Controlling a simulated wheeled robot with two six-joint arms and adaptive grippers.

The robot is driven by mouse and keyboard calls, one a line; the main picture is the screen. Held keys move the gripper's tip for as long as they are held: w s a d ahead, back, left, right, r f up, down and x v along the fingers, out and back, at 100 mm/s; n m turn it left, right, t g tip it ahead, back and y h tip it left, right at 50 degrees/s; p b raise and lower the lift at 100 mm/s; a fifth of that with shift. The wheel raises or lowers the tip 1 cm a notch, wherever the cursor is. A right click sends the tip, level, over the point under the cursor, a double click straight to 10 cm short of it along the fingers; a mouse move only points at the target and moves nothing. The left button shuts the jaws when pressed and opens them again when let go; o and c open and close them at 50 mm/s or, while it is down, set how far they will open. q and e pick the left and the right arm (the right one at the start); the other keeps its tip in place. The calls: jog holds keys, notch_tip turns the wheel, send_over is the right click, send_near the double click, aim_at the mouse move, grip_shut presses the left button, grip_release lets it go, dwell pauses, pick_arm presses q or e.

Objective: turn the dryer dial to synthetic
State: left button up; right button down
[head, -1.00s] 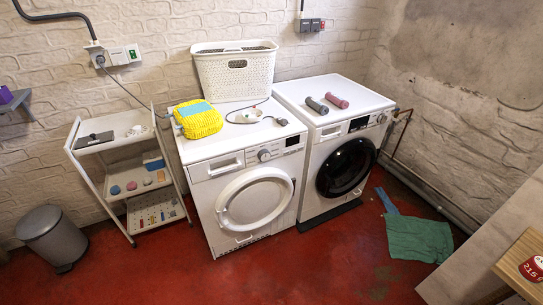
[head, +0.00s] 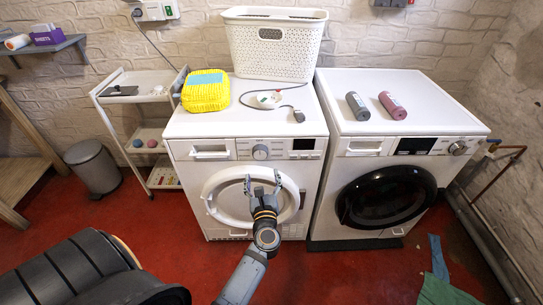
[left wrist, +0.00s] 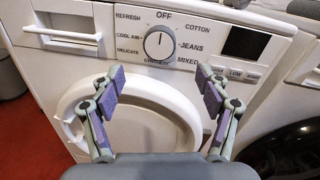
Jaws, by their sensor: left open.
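The dryer (head: 180,185) is the white machine on the left in the head view, with a round door. Its dial (head: 260,151) is on the front panel, between the drawer and the dark display. In the left wrist view the round silver dial (left wrist: 159,43) has its mark pointing up at OFF. The SYNTHETIC label (left wrist: 158,62) is just below the dial. My left gripper (head: 262,181) is open and empty in front of the door, below the dial. In the left wrist view its fingers (left wrist: 160,85) are spread below the dial, apart from it. My right gripper is not in view.
A washer (head: 330,170) with a dark door stands right of the dryer. A basket (head: 275,50), a yellow pack (head: 205,91) and a cable lie on the dryer top. A trolley (head: 115,100) and a bin (head: 93,167) stand left.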

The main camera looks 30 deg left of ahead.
aim_at(260, 155)
pick_arm(q)
jog(key=p+x, duration=0.1)
jog(key=x, duration=0.8)
jog(key=shift+w+a, duration=0.4)
jog(key=shift+w, duration=0.15)
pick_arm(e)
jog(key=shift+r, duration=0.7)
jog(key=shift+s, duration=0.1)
pick_arm(q)
jog(key=shift+c, duration=1.1)
jog(key=c, duration=1)
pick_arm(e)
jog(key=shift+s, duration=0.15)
